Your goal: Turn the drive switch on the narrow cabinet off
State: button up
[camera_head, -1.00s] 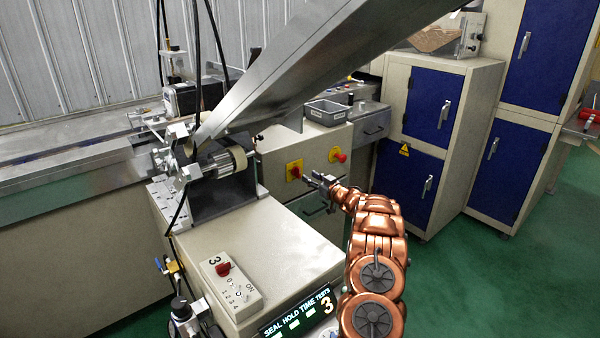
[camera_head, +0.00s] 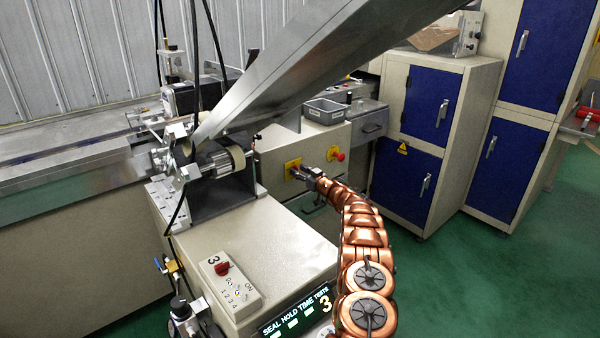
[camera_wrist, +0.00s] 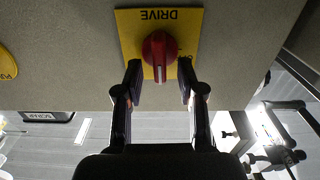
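The drive switch is a red knob (camera_wrist: 160,50) on a yellow plate (camera_wrist: 128,22) whose word DRIVE reads upside down in the wrist view. A pale mark on the knob points toward the bottom of that view. Lettering at the plate's right edge is partly hidden by a finger. In the head view the yellow plate (camera_head: 293,165) sits on the face of the beige cabinet (camera_head: 269,172), and my gripper (camera_head: 303,172) is right in front of it. My gripper (camera_wrist: 160,84) is open in the wrist view, its fingertips on either side of the knob's lower end; contact cannot be told.
A second red knob (camera_head: 338,156) on a yellow plate is to the right on the same face; a yellow PULL plate (camera_wrist: 7,63) shows in the wrist view. A slanted metal chute (camera_head: 300,70) hangs above. A control panel (camera_head: 230,283) with a red switch is in front.

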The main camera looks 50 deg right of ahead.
grip_shut()
dwell(0.3)
jog(key=shift+f+n, duration=0.1)
jog(key=shift+n, duration=0.2)
jog(key=shift+a+f+n+b, duration=0.2)
jog(key=shift+n+b, duration=1.05)
jog(key=shift+n, duration=1.55)
jog(key=shift+a+f+n+b, duration=0.25)
jog(key=shift+n+b, duration=1.05)
jog(key=shift+n, duration=1.5)
jog(key=shift+a+f+n+b, duration=0.2)
jog(key=shift+n+b, duration=1.05)
jog(key=shift+n, duration=1.85)
